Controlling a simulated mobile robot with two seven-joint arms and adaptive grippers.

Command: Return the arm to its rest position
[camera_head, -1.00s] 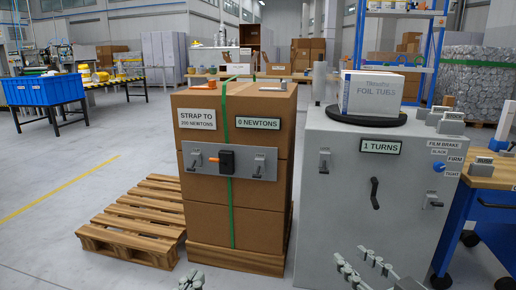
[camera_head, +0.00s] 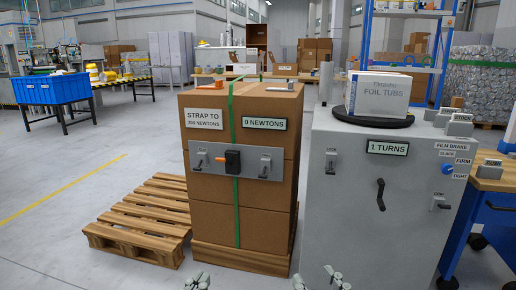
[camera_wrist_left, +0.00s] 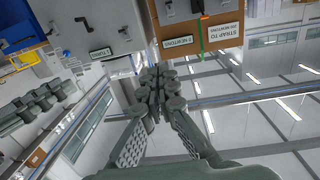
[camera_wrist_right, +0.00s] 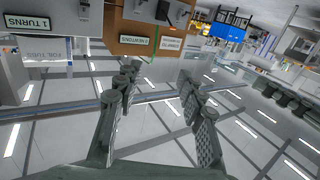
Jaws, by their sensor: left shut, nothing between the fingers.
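My left gripper (camera_head: 198,282) shows only its fingertips at the bottom edge of the head view, in front of the pallet and carton stack. In the left wrist view the fingers (camera_wrist_left: 160,90) meet, shut and empty. My right gripper (camera_head: 337,279) shows its tips at the bottom edge, in front of the grey cabinet. In the right wrist view its fingers (camera_wrist_right: 158,85) stand apart, open and empty. Neither gripper visibly touches anything. Most of both arms is hidden in the head view.
A strapped carton stack (camera_head: 212,216) reads "0 NEWTONS". The grey cabinet (camera_head: 340,210) reads "1 TURNS" and carries a turntable (camera_head: 400,121) with a white "FOIL TUBS" box (camera_head: 377,92). A wooden pallet (camera_head: 125,236) lies left, with free floor (camera_head: 60,240) beyond.

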